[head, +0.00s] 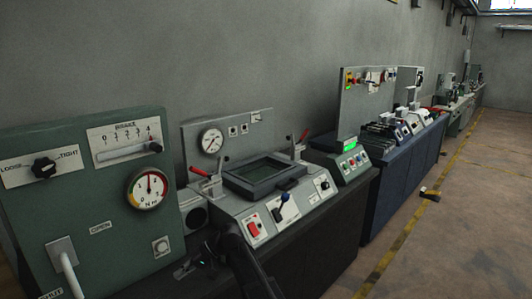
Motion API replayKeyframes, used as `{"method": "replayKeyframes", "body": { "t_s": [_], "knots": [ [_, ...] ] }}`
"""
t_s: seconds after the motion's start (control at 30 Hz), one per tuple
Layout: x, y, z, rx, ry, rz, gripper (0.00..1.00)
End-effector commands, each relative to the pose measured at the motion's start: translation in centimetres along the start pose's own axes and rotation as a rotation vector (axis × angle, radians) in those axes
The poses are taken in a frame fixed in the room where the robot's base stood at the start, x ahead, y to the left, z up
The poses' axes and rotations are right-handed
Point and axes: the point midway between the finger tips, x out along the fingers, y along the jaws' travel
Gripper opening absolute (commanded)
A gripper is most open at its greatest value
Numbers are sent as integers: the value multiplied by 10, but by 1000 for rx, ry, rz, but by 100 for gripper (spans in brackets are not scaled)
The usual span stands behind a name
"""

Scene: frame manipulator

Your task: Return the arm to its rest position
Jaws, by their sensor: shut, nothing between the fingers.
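My dark arm (244,264) rises from the bottom edge, in front of the middle console, and bends to the left. My gripper (183,269) shows small and dark at its left end, low between the green panel and the middle console. It is shut and empty, with a tiny green light beside it. Its fingertips are hard to make out against the dark bench front. No object is held.
A green panel (90,205) with a gauge, slider, knob and pale lever stands close at left. A grey console (300,206) with red-handled levers is beside it. More benches (405,180) run along the wall.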

Motion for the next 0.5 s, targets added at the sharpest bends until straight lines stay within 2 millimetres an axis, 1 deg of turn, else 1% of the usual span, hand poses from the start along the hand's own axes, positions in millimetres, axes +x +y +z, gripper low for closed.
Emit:
{"method": "replayKeyframes", "body": {
  "t_s": [0.03, 0.17, 0.2, 0.27, 0.3, 0.37, 0.4, 0.47, 0.5],
  "knots": [
    [-20, 13, 18, 20, 25, 59, 0],
    [-63, 53, 49, 73, 76, 221, 0],
    [-77, 65, 59, 90, 91, 271, 0],
    [-97, 82, 76, 118, 112, 345, 0],
    [-110, 93, 88, 137, 126, 395, 0],
    [-131, 109, 106, 167, 146, 468, 0],
    [-144, 119, 118, 187, 158, 517, 0],
    [-164, 132, 138, 219, 175, 590, 0],
    [-178, 141, 152, 240, 185, 639, 0]
  ]
}}
